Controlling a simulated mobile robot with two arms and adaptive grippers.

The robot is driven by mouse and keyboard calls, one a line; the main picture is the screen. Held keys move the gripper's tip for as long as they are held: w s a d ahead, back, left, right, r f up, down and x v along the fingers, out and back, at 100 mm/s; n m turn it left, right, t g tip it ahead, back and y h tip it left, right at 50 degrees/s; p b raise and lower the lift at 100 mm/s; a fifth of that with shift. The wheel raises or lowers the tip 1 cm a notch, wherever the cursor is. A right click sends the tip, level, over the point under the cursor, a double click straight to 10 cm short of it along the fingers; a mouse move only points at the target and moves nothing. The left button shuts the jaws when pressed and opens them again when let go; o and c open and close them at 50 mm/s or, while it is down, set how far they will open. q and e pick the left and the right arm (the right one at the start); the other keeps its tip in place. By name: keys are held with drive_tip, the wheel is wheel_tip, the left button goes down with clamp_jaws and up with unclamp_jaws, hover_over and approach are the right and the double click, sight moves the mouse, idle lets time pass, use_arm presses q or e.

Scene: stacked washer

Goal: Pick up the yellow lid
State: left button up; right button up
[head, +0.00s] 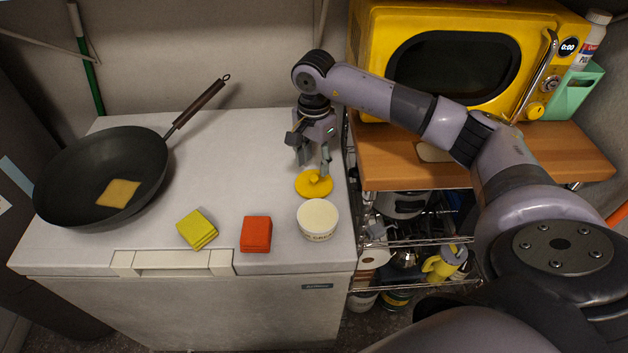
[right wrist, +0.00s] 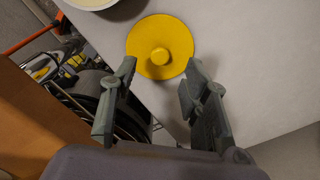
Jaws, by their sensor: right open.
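The yellow lid (head: 315,184) lies flat on the white chest top, near its right edge, with a small round knob in the middle. In the right wrist view the lid (right wrist: 160,47) is ahead of the fingers, with its knob facing me. My right gripper (head: 315,168) is open and empty, pointing down just above and behind the lid. In the right wrist view its two fingers (right wrist: 157,95) are spread wide, with the lid beyond their tips and nothing between them. My left gripper is not in view.
A white tub (head: 318,218) stands just in front of the lid. A red block (head: 256,234), a yellow-green stack (head: 197,230) and a black pan (head: 75,178) stand to the left. A wire rack (head: 420,243) with a wooden top (head: 390,165) and yellow microwave (head: 405,20) adjoins on the right.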

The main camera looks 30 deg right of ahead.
sight(314, 177)
drive_tip(key=shift+f, duration=0.35)
wheel_tip(314, 177, down, 4)
drive_tip(key=shift+r+p, duration=0.2)
drive_tip(key=shift+p, duration=0.85)
drive_tip(key=shift+f, duration=0.5)
clamp_jaws()
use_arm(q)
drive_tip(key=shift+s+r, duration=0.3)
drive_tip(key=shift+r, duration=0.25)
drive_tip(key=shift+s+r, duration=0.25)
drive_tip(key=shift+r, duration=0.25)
